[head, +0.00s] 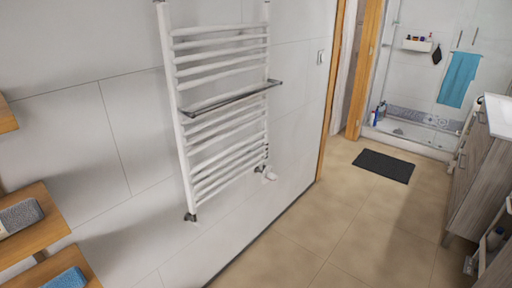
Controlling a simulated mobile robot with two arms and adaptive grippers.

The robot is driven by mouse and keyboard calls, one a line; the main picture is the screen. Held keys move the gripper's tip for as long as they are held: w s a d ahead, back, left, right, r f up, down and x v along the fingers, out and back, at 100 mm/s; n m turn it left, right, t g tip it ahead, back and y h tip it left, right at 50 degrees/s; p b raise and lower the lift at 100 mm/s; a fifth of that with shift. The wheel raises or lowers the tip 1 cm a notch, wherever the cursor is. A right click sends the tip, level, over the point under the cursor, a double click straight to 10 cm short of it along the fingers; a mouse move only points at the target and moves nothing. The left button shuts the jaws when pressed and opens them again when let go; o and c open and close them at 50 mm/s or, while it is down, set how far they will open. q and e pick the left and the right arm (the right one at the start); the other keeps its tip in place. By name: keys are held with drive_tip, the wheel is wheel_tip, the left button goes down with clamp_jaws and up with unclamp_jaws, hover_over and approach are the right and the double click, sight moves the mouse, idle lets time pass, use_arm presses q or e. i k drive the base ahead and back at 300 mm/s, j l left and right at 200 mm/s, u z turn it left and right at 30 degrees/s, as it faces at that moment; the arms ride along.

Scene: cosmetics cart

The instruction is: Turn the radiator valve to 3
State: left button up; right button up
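A white ladder-style towel radiator (222,158) hangs on the tiled wall left of centre, with a metal towel bar across its front. A small white valve knob (270,175) sticks out at its lower right corner, on a metal fitting. The knob is too small for its numbers or setting to be read. A dark metal fitting (190,217) sits at the lower left corner. Neither of my grippers is in view.
Wooden shelves (38,222) with rolled towels stand at the left edge. The beige floor (335,215) in front of the radiator is clear. A dark mat (384,166) lies near the shower. A cabinet (470,175) and cart (492,245) stand at the right.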

sight(271, 176)
drive_tip(key=i+l+u, duration=0.2)
drive_tip(key=i+l, duration=0.3)
drive_tip(key=i+l+u, duration=0.15)
drive_tip(key=i+l, duration=0.4)
drive_tip(key=i+l+u, duration=0.2)
drive_tip(key=i+l, duration=0.25)
drive_tip(key=l, duration=0.2)
